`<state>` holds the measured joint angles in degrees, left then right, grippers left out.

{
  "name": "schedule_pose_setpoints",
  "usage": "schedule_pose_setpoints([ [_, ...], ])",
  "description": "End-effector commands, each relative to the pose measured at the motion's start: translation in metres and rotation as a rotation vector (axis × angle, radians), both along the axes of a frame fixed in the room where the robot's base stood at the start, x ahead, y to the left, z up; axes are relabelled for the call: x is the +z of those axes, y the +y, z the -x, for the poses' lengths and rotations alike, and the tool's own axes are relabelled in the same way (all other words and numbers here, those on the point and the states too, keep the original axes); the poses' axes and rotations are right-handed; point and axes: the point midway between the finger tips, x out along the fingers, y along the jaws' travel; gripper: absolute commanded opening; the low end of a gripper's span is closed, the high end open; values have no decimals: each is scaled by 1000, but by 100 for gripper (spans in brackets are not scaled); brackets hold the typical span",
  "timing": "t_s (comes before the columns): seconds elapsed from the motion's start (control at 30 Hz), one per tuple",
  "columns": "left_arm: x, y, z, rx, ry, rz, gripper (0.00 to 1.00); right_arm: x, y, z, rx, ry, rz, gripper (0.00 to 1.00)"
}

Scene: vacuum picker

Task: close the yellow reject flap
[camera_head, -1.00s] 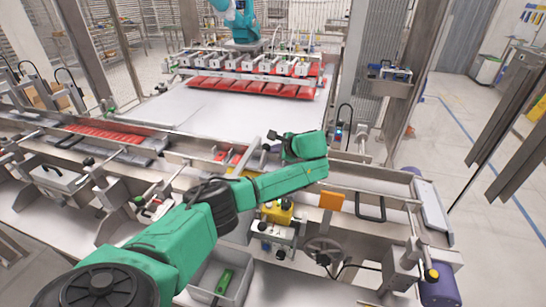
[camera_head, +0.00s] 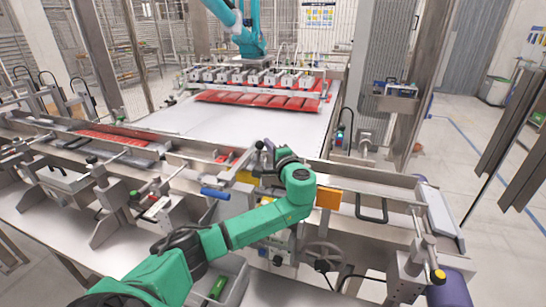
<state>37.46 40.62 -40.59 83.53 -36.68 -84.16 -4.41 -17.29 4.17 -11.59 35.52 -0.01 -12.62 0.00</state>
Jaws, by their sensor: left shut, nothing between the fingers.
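A yellow plate (camera_head: 246,178), which looks like the reject flap, shows at the conveyor rail just left of my left arm. My arm covers part of it, and I cannot tell its angle. My left gripper (camera_head: 264,148) is a small dark shape above and slightly right of that plate, at the conveyor's inner edge. It is shut and empty, and I cannot tell whether it touches anything. My right gripper is not in view. An orange-yellow plate (camera_head: 328,199) stands on the front rail right of my arm.
A blue handle (camera_head: 214,193) sticks out at the front left of the yellow plate. A grey bin (camera_head: 233,285) with a green item (camera_head: 219,287) sits below my arm. Red packs (camera_head: 262,100) lie under the picker head. A handwheel (camera_head: 322,254) is at lower right.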

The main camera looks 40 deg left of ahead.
Motion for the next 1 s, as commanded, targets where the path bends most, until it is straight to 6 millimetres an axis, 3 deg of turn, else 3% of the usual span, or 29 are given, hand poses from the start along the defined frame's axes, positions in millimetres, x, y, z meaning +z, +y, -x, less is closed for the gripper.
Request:
schedule_pose_setpoints([
  [0.03,-8,2,5,13,11,9,0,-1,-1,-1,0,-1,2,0],
  [0.43,-6,-3,20,13,-95,-30,0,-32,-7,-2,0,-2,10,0],
  [1.0,1,-4,22,13,-124,-39,0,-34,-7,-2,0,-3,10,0],
])
